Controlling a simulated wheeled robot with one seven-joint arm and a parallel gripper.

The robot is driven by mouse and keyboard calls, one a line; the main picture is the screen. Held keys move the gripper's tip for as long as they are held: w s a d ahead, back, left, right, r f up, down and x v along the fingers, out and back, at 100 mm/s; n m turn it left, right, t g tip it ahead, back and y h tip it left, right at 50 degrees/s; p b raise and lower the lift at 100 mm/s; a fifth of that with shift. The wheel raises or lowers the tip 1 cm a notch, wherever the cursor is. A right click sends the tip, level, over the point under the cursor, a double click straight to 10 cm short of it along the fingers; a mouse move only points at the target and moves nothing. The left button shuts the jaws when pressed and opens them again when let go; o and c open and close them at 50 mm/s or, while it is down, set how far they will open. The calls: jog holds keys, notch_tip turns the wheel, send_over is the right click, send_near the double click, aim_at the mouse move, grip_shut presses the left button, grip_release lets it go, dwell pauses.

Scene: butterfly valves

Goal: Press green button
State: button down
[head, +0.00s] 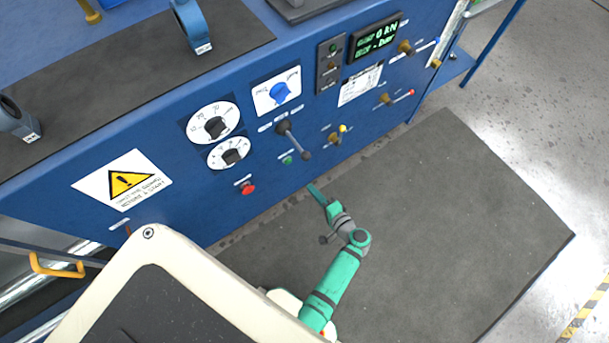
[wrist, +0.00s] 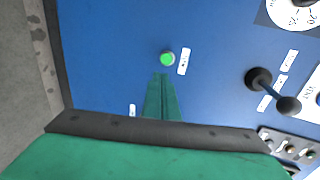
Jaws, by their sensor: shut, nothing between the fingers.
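The green button (head: 288,160) is on the blue panel in the head view, below the black lever and to the right of the red button. In the wrist view the round green button (wrist: 167,58) is near the top centre, with a small white label to its right. My gripper (head: 312,187) is in front of the panel, a little below and right of the button in the head view. In the wrist view my gripper (wrist: 163,75) has its green fingers closed together, the tips just below the button. Whether they touch the panel cannot be told.
A red button (head: 247,188) is left of the green one. A black-knobbed lever (head: 293,138) is just above it and shows at right in the wrist view (wrist: 273,91). Dials (head: 214,125) and small valves (head: 336,135) flank it.

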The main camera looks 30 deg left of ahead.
send_near(289, 162)
jog(key=x, duration=0.2)
jog(key=f+x, duration=0.1)
jog(key=x, duration=0.2)
jog(key=shift+w, duration=0.1)
jog(key=shift+w+a, duration=0.2)
jog(key=shift+a, duration=0.25)
jog(key=shift+w+a+r, duration=0.1)
jog(key=shift+w+a, duration=0.1)
jog(key=shift+a, duration=0.25)
jog(key=shift+w+a, duration=0.25)
jog(key=shift+a, duration=0.2)
jog(key=shift+s+a+r, duration=0.1)
jog(key=shift+s+a, duration=0.05)
jog(key=shift+a, duration=0.15)
jog(key=f+v, duration=0.1)
jog(key=v, duration=1.3)
jog(key=shift+d+f, duration=0.3)
jog(key=shift+d, duration=0.35)
